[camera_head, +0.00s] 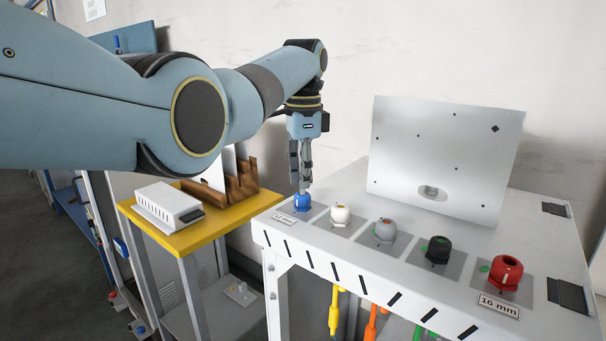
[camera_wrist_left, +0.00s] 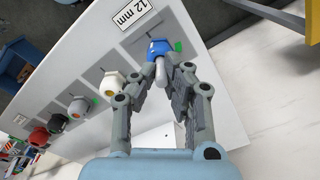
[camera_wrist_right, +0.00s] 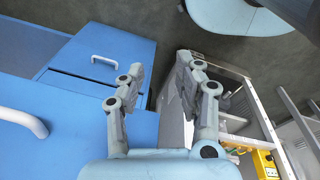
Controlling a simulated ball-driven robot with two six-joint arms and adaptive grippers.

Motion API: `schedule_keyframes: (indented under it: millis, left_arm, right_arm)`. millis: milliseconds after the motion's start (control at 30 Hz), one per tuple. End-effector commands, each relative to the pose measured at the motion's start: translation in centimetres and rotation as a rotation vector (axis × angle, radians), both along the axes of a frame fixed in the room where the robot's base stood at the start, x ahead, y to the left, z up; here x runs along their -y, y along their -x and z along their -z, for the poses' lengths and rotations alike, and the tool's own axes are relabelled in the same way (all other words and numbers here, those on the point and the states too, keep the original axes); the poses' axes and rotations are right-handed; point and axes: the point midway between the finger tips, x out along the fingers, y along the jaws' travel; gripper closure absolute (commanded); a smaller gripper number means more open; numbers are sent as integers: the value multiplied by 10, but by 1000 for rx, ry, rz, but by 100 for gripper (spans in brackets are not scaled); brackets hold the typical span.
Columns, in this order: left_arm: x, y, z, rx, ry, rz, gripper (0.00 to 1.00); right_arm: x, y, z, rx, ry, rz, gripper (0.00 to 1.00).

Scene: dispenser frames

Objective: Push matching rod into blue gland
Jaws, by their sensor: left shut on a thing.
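The blue gland (camera_head: 302,204) stands at the left end of the row on the white bench, by a small label. In the left wrist view the blue gland (camera_wrist_left: 157,48) is just beyond my fingertips, near the 12 mm label (camera_wrist_left: 132,14). My left gripper (camera_head: 303,180) points down right above the gland. It is shut on a pale grey rod (camera_wrist_left: 160,73), whose far end meets the gland's top; how deep it sits cannot be told. My right gripper (camera_wrist_right: 160,70) is open and empty, away from the bench.
White (camera_head: 340,213), grey (camera_head: 384,230), black (camera_head: 438,249) and red (camera_head: 507,270) glands stand to the right. A metal panel (camera_head: 445,150) rises behind. A yellow-topped stand (camera_head: 180,240) with a white box (camera_head: 168,205) is left. Blue drawers (camera_wrist_right: 95,65) are near my right gripper.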

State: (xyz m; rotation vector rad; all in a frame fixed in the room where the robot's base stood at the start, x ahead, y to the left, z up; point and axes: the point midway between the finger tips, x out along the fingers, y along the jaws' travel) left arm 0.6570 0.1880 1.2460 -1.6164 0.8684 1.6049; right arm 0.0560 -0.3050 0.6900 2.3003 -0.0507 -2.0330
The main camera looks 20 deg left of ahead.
Motion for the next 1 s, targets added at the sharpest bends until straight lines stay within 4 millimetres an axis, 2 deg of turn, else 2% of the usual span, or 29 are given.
schedule_keyframes:
  millis: [133,300,467,500,667,1000]
  left_arm:
    - [0,0,12,2,-1,-1,100]
    - [0,0,13,2,0,-1,100]
    - [0,0,16,2,0,-1,100]
    - [0,0,16,2,0,0,88]
    - [0,0,16,2,0,0,67]
    - [0,-1,13,2,0,0,67]
  right_arm:
    - [3,9,-6,-14,4,-1,66]
    - [4,19,-4,-30,4,0,66]
    - [3,21,-4,-32,4,0,66]
    - [3,20,-4,-31,4,0,66]
    - [3,17,-4,-27,4,0,66]
    - [0,14,-4,-22,0,1,66]
